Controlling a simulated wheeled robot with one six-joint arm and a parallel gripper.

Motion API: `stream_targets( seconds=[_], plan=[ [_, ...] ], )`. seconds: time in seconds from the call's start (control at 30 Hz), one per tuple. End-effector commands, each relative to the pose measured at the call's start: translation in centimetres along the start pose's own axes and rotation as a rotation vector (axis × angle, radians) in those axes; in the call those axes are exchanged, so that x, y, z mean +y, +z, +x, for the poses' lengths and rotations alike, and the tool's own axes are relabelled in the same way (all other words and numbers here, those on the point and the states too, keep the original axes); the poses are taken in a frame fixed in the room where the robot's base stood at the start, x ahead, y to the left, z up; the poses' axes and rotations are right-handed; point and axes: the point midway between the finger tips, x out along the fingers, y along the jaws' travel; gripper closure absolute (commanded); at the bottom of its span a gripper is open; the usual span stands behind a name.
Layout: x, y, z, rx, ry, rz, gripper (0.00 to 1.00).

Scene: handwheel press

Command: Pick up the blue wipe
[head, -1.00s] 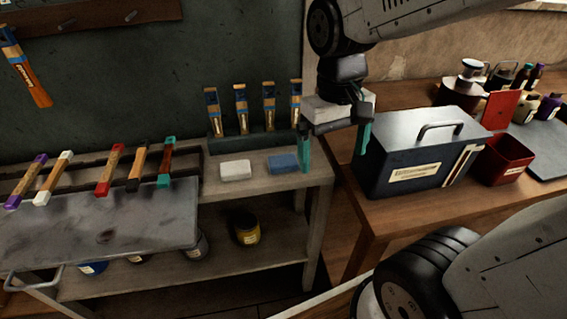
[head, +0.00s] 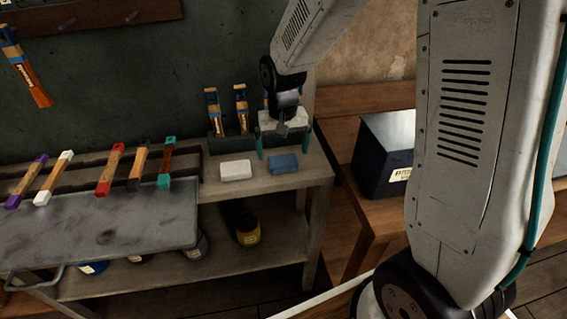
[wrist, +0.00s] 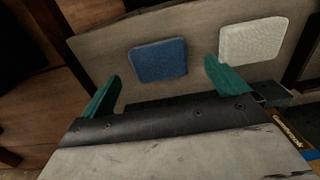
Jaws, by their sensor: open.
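The blue wipe (head: 283,163) lies flat on the right end of the wooden shelf top. In the wrist view the blue wipe (wrist: 158,60) shows beyond and between my two teal fingers. My gripper (head: 284,148) is open and empty, with its fingers spread wide above and just behind the wipe. In the wrist view my gripper (wrist: 165,82) points toward the wipe, and I see no contact. A white wipe (head: 236,170) lies to the left of the blue one and also shows in the wrist view (wrist: 253,40).
A dark rack (head: 231,148) with upright brushes stands behind the wipes, partly hidden by my gripper. A grey tray (head: 110,225) with several coloured-handled tools is at left. A dark metal box (head: 384,150) stands on the table to the right.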

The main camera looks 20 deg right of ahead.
Motion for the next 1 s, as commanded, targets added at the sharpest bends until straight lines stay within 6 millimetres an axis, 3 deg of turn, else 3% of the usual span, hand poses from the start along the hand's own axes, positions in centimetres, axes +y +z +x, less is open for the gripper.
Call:
stream_targets(
  seconds=[0.2, 0.5, 0.53, 0.7, 1.0],
  plan=[
    [0.1, -0.2, 3.2, -0.004, 0.001, 0.000, 0.02],
    [0.1, -0.2, 3.8, 0.000, 0.000, -0.001, 0.02],
    [0.1, -0.2, 3.8, -0.001, 0.000, -0.001, 0.05],
    [0.1, -0.2, 3.8, -0.001, 0.000, -0.001, 0.50],
    [0.1, -0.2, 3.7, 0.000, 0.000, -0.001, 0.54]
  ],
)
